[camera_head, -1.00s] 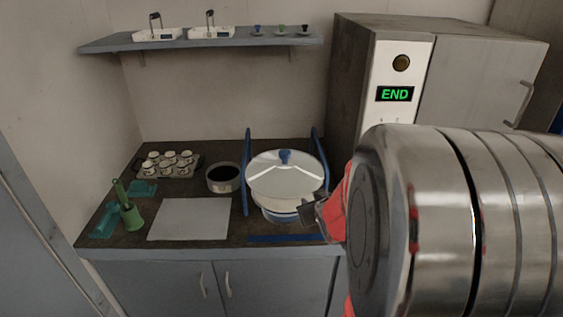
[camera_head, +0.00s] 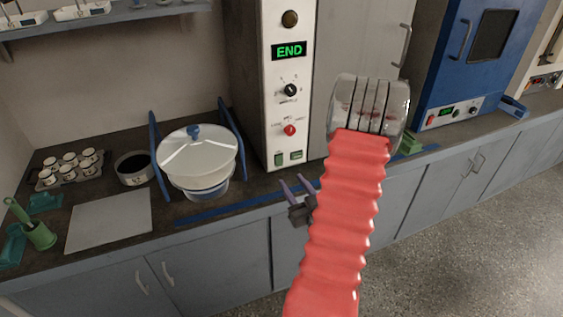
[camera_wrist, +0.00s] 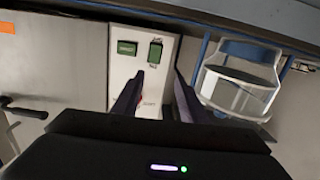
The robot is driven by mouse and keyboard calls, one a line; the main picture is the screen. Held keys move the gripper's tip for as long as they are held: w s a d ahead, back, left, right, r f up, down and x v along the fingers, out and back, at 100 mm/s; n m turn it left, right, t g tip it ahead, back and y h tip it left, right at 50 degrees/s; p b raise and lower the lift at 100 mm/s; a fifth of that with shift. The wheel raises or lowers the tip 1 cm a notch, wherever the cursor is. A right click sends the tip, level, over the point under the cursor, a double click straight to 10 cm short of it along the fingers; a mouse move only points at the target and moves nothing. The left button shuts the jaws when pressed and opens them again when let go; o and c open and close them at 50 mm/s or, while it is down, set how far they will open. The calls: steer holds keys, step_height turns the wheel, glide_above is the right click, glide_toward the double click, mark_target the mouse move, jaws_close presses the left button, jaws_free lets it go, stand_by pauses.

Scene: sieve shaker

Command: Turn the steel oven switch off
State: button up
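The steel oven (camera_head: 368,45) stands on the bench, with a white control panel (camera_head: 278,90) and a green "END" display (camera_head: 289,51). Below the display are a black knob (camera_head: 291,90) and a red knob (camera_head: 290,130). Two green rocker switches, a left one (camera_head: 279,160) and a right one (camera_head: 296,155), sit at the panel's bottom. The wrist view looks upside down and shows both switches, one (camera_wrist: 127,48) beside the other (camera_wrist: 155,52). My gripper (camera_head: 297,187) is open and empty, in front of and below the switches. Its fingers (camera_wrist: 157,92) are apart.
A clear-lidded vessel with blue posts (camera_head: 197,155) stands left of the oven, near my gripper. A dark bowl (camera_head: 134,167), a grey mat (camera_head: 110,221) and a rack of jars (camera_head: 70,167) lie further left. A blue oven (camera_head: 465,60) stands to the right.

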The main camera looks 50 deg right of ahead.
mark_target(279, 156)
steer(key=shift+s+d+f+m+h, duration=0.15)
steer(key=shift+s+m+h, duration=0.15)
steer(key=shift+s, duration=0.6)
steer(key=shift+w, duration=0.1)
steer(key=x, duration=1.3)
steer(key=shift+w+d+r, duration=0.15)
steer(key=shift+w+r, duration=0.1)
steer(key=shift+w, duration=0.1)
steer(key=shift+c, duration=0.6)
steer(key=shift+t, duration=0.3)
jaws_close()
